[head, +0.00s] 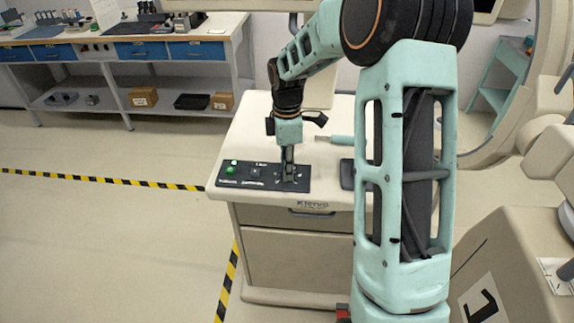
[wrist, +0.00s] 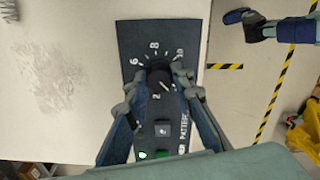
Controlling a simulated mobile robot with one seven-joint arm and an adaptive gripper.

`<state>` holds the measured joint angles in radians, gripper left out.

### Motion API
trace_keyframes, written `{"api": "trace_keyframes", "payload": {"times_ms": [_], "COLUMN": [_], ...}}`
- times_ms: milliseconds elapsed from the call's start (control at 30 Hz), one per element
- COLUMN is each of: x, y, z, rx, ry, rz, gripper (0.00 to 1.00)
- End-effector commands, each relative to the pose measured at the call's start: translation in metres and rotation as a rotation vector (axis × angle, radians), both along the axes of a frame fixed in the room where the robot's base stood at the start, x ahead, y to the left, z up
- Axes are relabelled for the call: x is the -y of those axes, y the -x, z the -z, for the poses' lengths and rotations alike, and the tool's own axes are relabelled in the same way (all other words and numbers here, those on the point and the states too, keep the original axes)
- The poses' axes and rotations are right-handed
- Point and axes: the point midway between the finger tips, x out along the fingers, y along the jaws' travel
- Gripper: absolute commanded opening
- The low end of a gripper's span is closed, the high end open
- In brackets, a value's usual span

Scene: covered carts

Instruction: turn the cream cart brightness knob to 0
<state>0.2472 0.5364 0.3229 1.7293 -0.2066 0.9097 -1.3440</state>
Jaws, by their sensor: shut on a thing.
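The cream cart (head: 262,128) stands at the middle of the head view, with a black control panel (head: 236,180) at its front left. In the wrist view the panel (wrist: 133,32) carries a dark round knob (wrist: 159,80) inside a white number scale. The marks 6, 8 and 10 show on the scale's far side. A white line on the knob points to the lower right; I cannot read the number it meets. My gripper (head: 288,177) is down at the panel. Its fingers (wrist: 160,83) are shut on the knob from both sides and hide part of the scale.
A teal-handled tool (head: 340,140) lies on the cart top behind my gripper. A workbench (head: 120,52) stands at the back left. The floor left of the cart is open, with striped tape.

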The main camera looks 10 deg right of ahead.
Motion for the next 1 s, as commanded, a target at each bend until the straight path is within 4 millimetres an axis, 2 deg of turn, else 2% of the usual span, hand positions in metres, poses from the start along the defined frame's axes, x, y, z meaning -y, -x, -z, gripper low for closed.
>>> {"api": "trace_keyframes", "payload": {"times_ms": [567,600,700,733,1000], "x": [0.0002,0.0002,0.0001,0.0000,0.0000], "y": [-0.0010,-0.0010,-0.0007,-0.0007,-0.0003], "z": [-0.0008,-0.0008,-0.0007,-0.0006,-0.0010], "rx": [0.003,0.003,0.003,0.002,0.001], "ry": [0.001,0.001,0.001,0.001,0.000], "rz": [-0.030,-0.030,-0.030,-0.030,-0.028], "gripper": [0.00,0.27,0.38,0.40,0.40]}}
